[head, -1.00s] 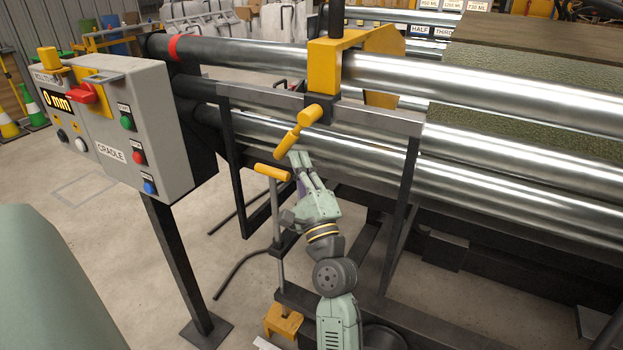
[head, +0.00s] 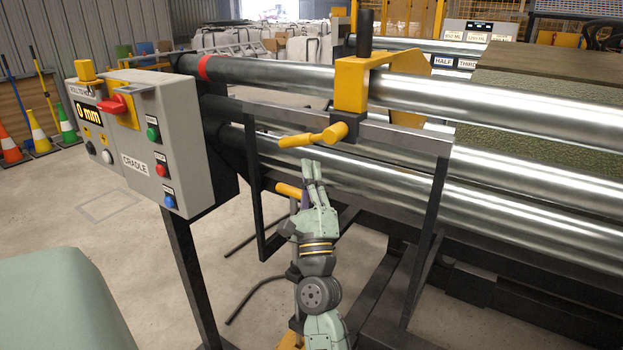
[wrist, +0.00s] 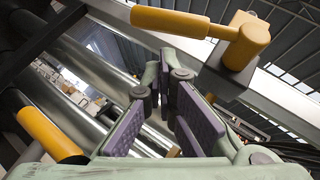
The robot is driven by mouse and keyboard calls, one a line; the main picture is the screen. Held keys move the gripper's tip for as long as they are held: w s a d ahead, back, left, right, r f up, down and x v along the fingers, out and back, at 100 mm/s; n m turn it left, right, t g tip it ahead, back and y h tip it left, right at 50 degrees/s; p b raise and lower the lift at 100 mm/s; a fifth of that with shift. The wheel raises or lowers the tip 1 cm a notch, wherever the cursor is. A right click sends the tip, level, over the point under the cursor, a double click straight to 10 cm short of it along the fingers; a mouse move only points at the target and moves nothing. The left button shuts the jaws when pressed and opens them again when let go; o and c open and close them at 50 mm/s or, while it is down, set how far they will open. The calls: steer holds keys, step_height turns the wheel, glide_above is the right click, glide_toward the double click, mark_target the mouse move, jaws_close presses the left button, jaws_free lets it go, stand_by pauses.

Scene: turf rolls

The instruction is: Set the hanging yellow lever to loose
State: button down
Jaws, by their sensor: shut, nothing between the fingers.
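The yellow lever (head: 308,138) hangs from a pivot on the yellow bracket (head: 350,88) that clasps the upper steel roller. Its grip points left, almost level, dipping slightly at the free end. In the wrist view the lever (wrist: 172,22) crosses the top, with its round pivot hub at the right end. My gripper (head: 313,170) is just below the lever, pointing up. The fingers (wrist: 165,75) are shut and empty; in the wrist view they appear apart from the lever. No loose marking is readable.
A second yellow handle (head: 287,190) on a post is close left of my gripper; it also shows in the wrist view (wrist: 50,135). The grey control box (head: 150,140) stands left. Steel rollers (head: 375,190) and a dark frame (head: 428,230) lie behind and right.

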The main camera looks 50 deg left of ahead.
steer(key=shift+s+a+r+m+t+h+b, duration=0.15)
steer(key=shift+a+r+m+t+h+b, duration=0.3)
steer(key=shift+m+t, duration=0.45)
steer(key=shift+s+a+r+m+t+h+b, duration=0.1)
steer(key=shift+a+r+m+t+h+b, duration=0.15)
steer(key=shift+a+m+t+h+b, duration=0.35)
steer(key=shift+a+r+m, duration=0.1)
steer(key=shift+m, duration=0.3)
steer(key=n+g+p, duration=0.1)
steer(key=d+f+n+g+y, duration=0.1)
steer(key=n, duration=0.1)
steer(key=d+n+g+y+p, duration=0.1)
steer(key=g, duration=0.1)
steer(key=shift+w+d+f+y+p, duration=0.2)
steer(key=shift+w+f+y+p, duration=0.05)
steer(key=shift+f+p, duration=0.05)
steer(key=shift+d+n+g, duration=0.1)
steer(key=shift+n+g, duration=0.2)
steer(key=shift+n, duration=0.4)
